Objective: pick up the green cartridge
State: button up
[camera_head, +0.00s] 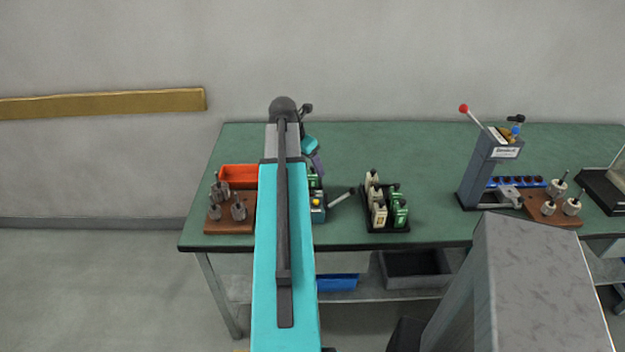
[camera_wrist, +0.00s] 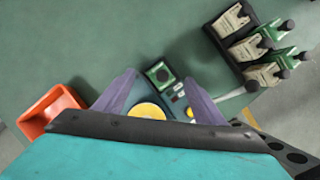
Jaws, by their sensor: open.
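Green cartridges with black knobs (camera_head: 400,214) stand beside cream ones in a black rack (camera_head: 386,228) on the bench. In the wrist view, green cartridges (camera_wrist: 272,32) show in the rack at the upper right. A separate green block with a dark round top (camera_wrist: 159,73) sits at a blue-grey device (camera_wrist: 176,98); I cannot tell whether it is a cartridge. My gripper (camera_wrist: 159,77) is open, with its purple fingers on either side of this block in the picture. I see nothing held. In the head view my arm hides part of the device (camera_head: 318,213).
An orange bin (camera_head: 238,176) and a wooden block with metal parts (camera_head: 230,226) lie left of my arm. A lever (camera_head: 341,198) sticks out from the device toward the rack. A grey press (camera_head: 489,166) stands farther right. Green bench top (camera_head: 425,160) is clear behind the rack.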

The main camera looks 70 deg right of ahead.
aim_at(312, 171)
jog(key=shift+p+x, duration=0.6)
jog(key=shift+x, duration=1.55)
jog(key=c, duration=1.2)
jog(key=shift+r, duration=0.15)
jog(key=shift+r+b, duration=1)
jog(key=shift+r, duration=3.9)
